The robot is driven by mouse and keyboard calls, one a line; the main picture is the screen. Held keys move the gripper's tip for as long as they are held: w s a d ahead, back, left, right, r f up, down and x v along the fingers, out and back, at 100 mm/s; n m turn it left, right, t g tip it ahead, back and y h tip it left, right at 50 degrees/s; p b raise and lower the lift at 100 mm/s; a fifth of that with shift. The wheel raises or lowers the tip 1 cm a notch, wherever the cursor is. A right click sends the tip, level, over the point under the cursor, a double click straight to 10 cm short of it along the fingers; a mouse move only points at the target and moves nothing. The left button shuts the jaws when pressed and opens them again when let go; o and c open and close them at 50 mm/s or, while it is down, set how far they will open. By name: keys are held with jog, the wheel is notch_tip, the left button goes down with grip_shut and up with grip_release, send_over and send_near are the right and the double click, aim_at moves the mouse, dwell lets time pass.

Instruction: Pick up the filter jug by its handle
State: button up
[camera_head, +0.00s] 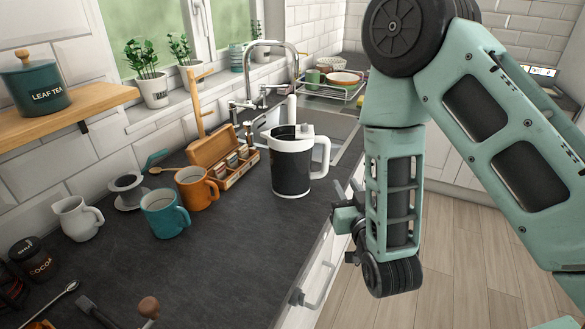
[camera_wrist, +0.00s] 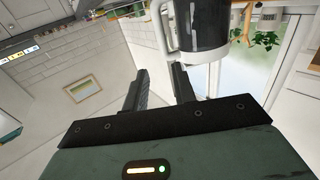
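The filter jug (camera_head: 291,172), white with a dark body and a grey-white lid, stands upright on the slate worktop, near its front edge. Its white handle (camera_head: 323,156) points right, towards my arm. My gripper (camera_head: 343,212) is in front of the worktop edge, to the right of the jug and lower in the picture. In the wrist view the jug (camera_wrist: 208,32) is at the top, with the handle (camera_wrist: 160,22) beyond the fingertips. My gripper (camera_wrist: 158,78) has its two black fingers apart, with nothing between them. It looks clear of the handle.
Behind the jug are a wooden box (camera_head: 213,152) and a sink with a tap (camera_head: 272,45). To its left stand an orange mug (camera_head: 194,190), a teal mug (camera_head: 160,216) and a small white pitcher (camera_head: 74,220). The worktop (camera_head: 235,255) in front of the jug is bare.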

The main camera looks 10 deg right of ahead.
jog(key=b, duration=0.1)
jog(key=p, duration=0.3)
send_near(328, 154)
jog(key=w, duration=0.4)
jog(key=shift+w+r, duration=0.1)
jog(key=shift+w, duration=0.8)
jog(key=w+p, duration=0.3)
jog(key=w, duration=0.1)
jog(key=shift+w+a+f, duration=0.1)
jog(key=shift+w+f, duration=0.1)
jog(key=shift+w, duration=0.45)
grip_shut()
